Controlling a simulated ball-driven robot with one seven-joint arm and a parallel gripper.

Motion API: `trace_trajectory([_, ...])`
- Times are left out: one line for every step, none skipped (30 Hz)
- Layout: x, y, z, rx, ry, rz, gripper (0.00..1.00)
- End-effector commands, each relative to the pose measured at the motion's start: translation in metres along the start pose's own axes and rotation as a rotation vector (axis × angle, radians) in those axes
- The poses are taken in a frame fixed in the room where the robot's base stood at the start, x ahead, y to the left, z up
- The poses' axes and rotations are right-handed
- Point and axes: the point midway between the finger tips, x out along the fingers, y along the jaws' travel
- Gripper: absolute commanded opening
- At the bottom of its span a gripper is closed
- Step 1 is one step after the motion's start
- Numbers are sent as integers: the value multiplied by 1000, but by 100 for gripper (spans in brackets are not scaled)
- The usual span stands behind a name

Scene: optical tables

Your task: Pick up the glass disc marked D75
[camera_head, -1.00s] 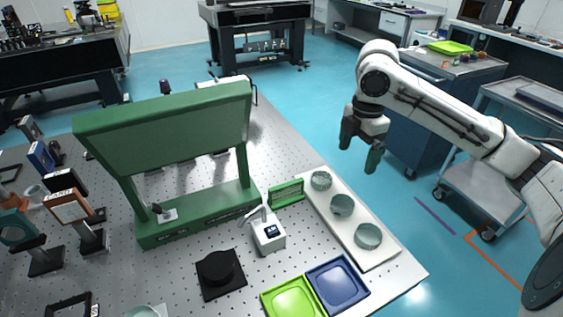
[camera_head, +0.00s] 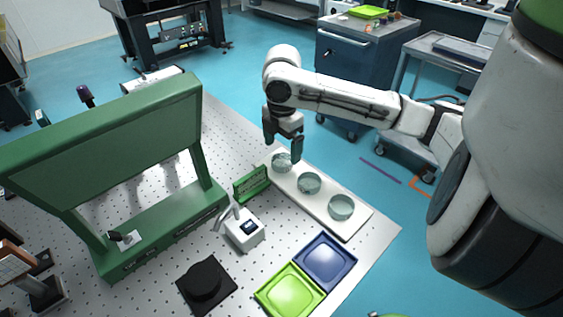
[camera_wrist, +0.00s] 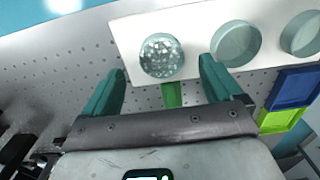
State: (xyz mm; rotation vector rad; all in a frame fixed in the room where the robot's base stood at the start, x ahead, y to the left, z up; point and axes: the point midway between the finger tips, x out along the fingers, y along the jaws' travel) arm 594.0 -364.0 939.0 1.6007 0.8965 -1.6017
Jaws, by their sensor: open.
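Three round clear glass discs stand in a row on a white board (camera_head: 360,221): a far one (camera_head: 282,163), a middle one (camera_head: 309,183) and a near one (camera_head: 341,207). I cannot read any marking, so I cannot tell which is D75. My gripper (camera_head: 283,146) is open and empty, above the far disc. In the wrist view, the speckled disc (camera_wrist: 161,56) lies ahead of the gap between my two green fingers (camera_wrist: 162,72). A plain disc (camera_wrist: 236,43) is just beyond the right fingertip, and another (camera_wrist: 301,35) is at the right edge.
A small green rack (camera_head: 251,183) and a white device with a display (camera_head: 243,229) stand left of the board. Blue (camera_head: 325,262) and green (camera_head: 290,291) trays lie in front. A large green frame (camera_head: 110,140) rises at left, and a black round mount (camera_head: 205,282) sits near the front.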

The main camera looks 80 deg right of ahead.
Motion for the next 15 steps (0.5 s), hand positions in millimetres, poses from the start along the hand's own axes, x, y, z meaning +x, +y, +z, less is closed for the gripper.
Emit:
trace_trajectory([8, -1, -1, 0, 2, -3, 93])
trace_trajectory([13, -1, -2, 1, 1, -2, 93])
trace_trajectory([19, -1, -2, 0, 1, -3, 93])
trace_trajectory([23, -1, -2, 1, 2, -2, 93])
trace_trajectory([27, -1, -2, 2, 2, -2, 93])
trace_trajectory([31, -1, -2, 2, 1, -3, 93])
trace_trajectory([33, -1, -2, 2, 0, -2, 93])
trace_trajectory([34, -1, -2, 2, 1, -2, 93])
trace_trajectory([36, -1, -2, 2, 1, -1, 93])
trace_trajectory([37, -1, -2, 1, 1, -1, 93])
trace_trajectory([37, -1, -2, 1, 1, -1, 93])
trace_trajectory([37, -1, -2, 1, 1, 0, 93])
trace_trajectory([37, -1, -2, 1, 1, 0, 93])
trace_trajectory([37, -1, -2, 1, 1, 0, 93])
trace_trajectory([37, -1, -2, 1, 1, -1, 93])
